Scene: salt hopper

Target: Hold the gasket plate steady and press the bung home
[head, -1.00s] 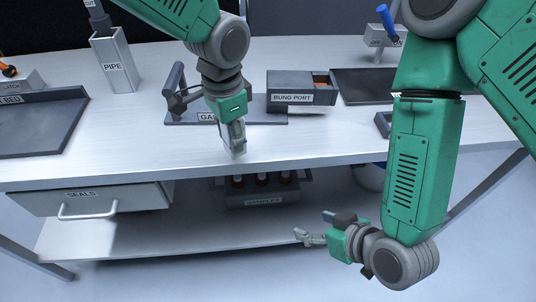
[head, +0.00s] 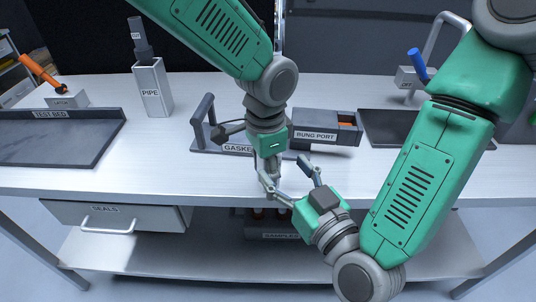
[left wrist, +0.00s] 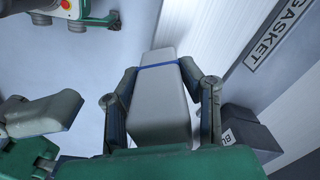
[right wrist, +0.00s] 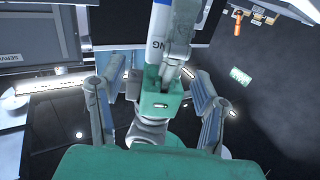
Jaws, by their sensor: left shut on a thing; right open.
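The gasket plate (head: 180,145) lies flat on the bench with an upright handle at its left; its label is partly hidden behind my left wrist. The bung port (head: 318,136) is a dark box at its right. My left gripper (head: 269,176) points down near the bench's front edge. It is shut on a pale block with a blue band, likely the bung (left wrist: 160,100); it also shows in the right wrist view (right wrist: 157,42), with letters ending in "NG". My right gripper (head: 291,178) is open and empty, its fingers close beside my left gripper.
The pipe holder (head: 155,92) and test bed (head: 50,140) are at the left. A dark tray and a blue-handled switch (head: 415,72) stand at the right. The seals drawer (head: 105,217) and a samples rack (head: 270,228) are below. The bench front is mostly clear.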

